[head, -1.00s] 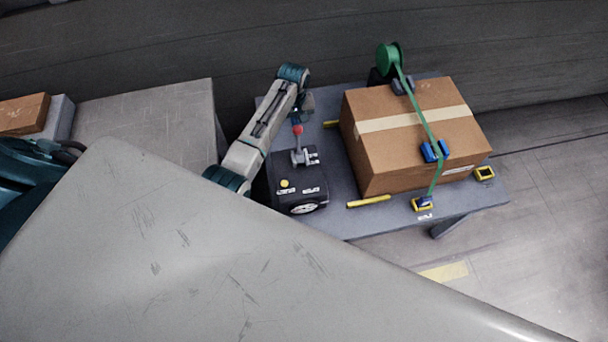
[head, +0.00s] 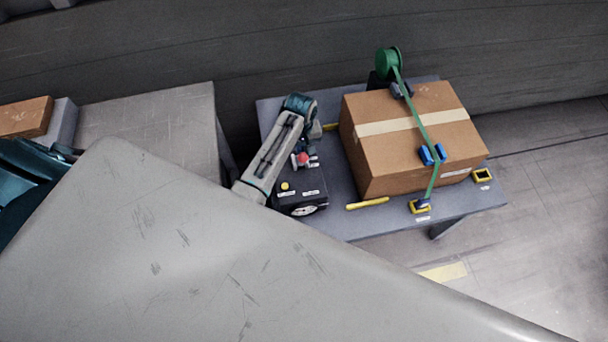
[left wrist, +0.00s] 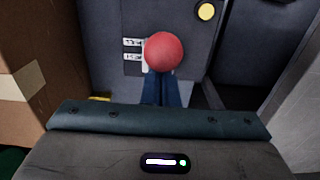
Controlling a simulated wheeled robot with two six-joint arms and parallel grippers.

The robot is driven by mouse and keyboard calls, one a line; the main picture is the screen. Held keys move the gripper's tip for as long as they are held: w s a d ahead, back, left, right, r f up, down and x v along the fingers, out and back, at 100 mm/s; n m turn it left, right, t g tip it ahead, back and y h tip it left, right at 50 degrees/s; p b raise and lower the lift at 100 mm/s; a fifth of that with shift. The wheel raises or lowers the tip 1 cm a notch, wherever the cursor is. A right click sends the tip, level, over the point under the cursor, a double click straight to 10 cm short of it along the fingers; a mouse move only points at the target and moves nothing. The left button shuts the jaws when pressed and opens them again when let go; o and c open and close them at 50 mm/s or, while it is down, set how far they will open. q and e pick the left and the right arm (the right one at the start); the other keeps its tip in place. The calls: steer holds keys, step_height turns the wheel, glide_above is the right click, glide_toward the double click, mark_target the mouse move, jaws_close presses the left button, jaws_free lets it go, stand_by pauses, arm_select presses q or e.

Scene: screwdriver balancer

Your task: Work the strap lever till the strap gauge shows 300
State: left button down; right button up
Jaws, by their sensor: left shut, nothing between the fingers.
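The strap lever's red knob (head: 302,159) shows over the dark control box (head: 301,186), close to its top face. The grey lever shaft is largely hidden. My left gripper (left wrist: 163,74) is shut and empty, its blue fingers right at the red knob (left wrist: 163,52) in the left wrist view; whether they touch it I cannot tell. In the head view my arm hides the fingers. The round white gauge (head: 309,210) is on the box's front, partly cut off and too small to read. The green strap (head: 419,119) runs over a taped cardboard carton (head: 400,158). My right gripper is not in view.
The carton stands on the grey table (head: 365,222), right of the control box. A green reel (head: 388,62) stands behind it. A yellow button (head: 285,186) is on the box.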

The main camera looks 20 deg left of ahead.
arm_select(q)
steer(key=shift+s+d, duration=0.3)
steer(key=shift+s, duration=0.1)
steer(key=w+a+b, duration=0.2)
steer(key=w+a, duration=0.4)
steer(key=w, duration=0.2)
stand_by(0.6)
steer(key=shift+s+d+p, duration=0.35)
steer(key=shift+s+d, duration=0.65)
steer(key=shift+s, duration=0.3)
steer(key=shift+s+d+p, duration=0.3)
steer(key=shift+s+d, duration=0.7)
steer(key=shift+s, duration=0.35)
steer(key=shift+s+d+p, duration=0.35)
steer(key=shift+s+d, duration=0.65)
steer(key=shift+s, duration=0.3)
steer(key=w+a+b, duration=0.2)
steer(key=w+a, duration=0.4)
steer(key=w, duration=0.2)
